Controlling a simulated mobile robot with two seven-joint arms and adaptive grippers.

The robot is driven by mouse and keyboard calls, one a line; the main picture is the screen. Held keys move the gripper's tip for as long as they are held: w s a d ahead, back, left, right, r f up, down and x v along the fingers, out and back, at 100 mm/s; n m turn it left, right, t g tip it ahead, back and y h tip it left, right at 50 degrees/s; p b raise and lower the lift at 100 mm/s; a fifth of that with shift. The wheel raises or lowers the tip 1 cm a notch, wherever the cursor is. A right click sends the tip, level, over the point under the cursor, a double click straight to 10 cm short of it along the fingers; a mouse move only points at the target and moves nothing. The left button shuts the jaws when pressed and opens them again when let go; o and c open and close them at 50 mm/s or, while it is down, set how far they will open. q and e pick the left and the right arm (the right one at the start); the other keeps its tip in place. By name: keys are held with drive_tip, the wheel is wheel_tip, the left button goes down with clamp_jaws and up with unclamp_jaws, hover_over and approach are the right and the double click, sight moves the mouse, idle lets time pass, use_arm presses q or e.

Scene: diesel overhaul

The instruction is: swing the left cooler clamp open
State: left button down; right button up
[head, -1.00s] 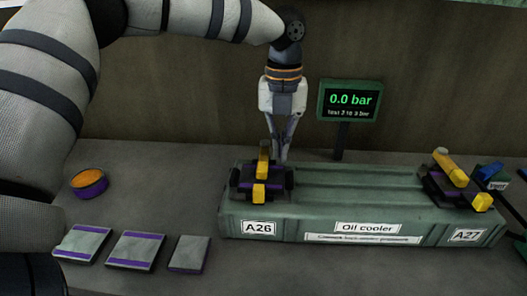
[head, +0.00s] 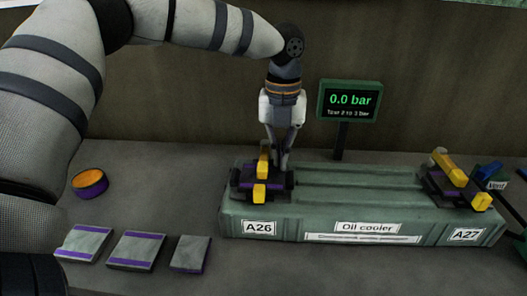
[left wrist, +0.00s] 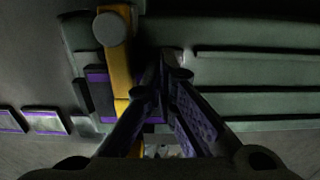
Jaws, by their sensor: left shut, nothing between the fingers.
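The left cooler clamp (head: 241,181) is a dark block with purple stripes at the A26 end of the green oil cooler (head: 355,212). Its yellow lever (head: 264,162) stands at the back of it, with a yellow block at the front. In the left wrist view the lever (left wrist: 118,65) is a long yellow bar with a grey round knob. My left gripper (head: 282,168) points down, shut and empty, just right of the lever. In the left wrist view its fingers (left wrist: 166,65) are right of the bar; I cannot tell whether they touch it. My right gripper is out of view.
A second yellow-levered clamp (head: 452,184) sits at the A27 end. A gauge (head: 349,101) reading 0.0 bar stands behind the cooler. Several flat grey pads (head: 136,251) and an orange-purple round tin (head: 90,183) lie at left. A blue-handled vent (head: 488,172) is at far right.

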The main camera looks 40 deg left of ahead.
sight(265, 157)
use_arm(q)
drive_tip(key=shift+r, duration=0.2)
drive_tip(key=shift+s+a, duration=0.4)
drive_tip(key=shift+a, duration=0.2)
drive_tip(key=shift+s+a, duration=0.6)
